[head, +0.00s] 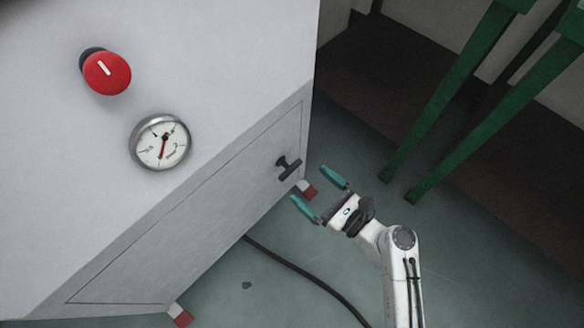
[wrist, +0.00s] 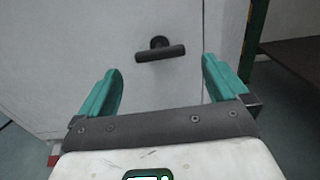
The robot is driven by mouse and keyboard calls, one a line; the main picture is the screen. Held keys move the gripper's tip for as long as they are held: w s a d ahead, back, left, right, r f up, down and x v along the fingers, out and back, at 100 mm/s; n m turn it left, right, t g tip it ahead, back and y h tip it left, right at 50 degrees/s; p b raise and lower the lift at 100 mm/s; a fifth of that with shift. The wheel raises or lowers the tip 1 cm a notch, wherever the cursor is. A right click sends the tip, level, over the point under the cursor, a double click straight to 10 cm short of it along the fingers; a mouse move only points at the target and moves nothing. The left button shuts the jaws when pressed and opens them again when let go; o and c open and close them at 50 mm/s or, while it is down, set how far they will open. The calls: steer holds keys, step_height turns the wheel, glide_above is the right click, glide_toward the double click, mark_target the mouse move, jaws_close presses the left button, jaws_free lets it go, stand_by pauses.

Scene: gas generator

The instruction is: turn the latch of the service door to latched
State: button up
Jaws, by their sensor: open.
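The service door (head: 215,222) is a grey panel outlined on the side of the pale cabinet, and it looks closed. Its latch (head: 288,168) is a dark T-shaped handle near the door's right edge. In the wrist view the latch (wrist: 160,53) has its bar nearly level, slightly higher at the right end. My gripper (head: 314,190) has green fingers spread open, a short way in front of the latch and apart from it. In the wrist view my gripper (wrist: 162,85) is empty, and the latch shows beyond the fingertips, between them.
A red knob (head: 106,73) and a round gauge (head: 161,141) sit on the cabinet (head: 230,60). Green legs (head: 450,95) stand at the right. A black cable (head: 300,270) lies on the floor. The cabinet has feet with red parts (head: 181,316).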

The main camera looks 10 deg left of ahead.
mark_target(293, 171)
steer(key=b+x, duration=0.2)
steer(key=x, duration=0.6)
steer(key=shift+c, duration=0.5)
steer(key=c, duration=1.2)
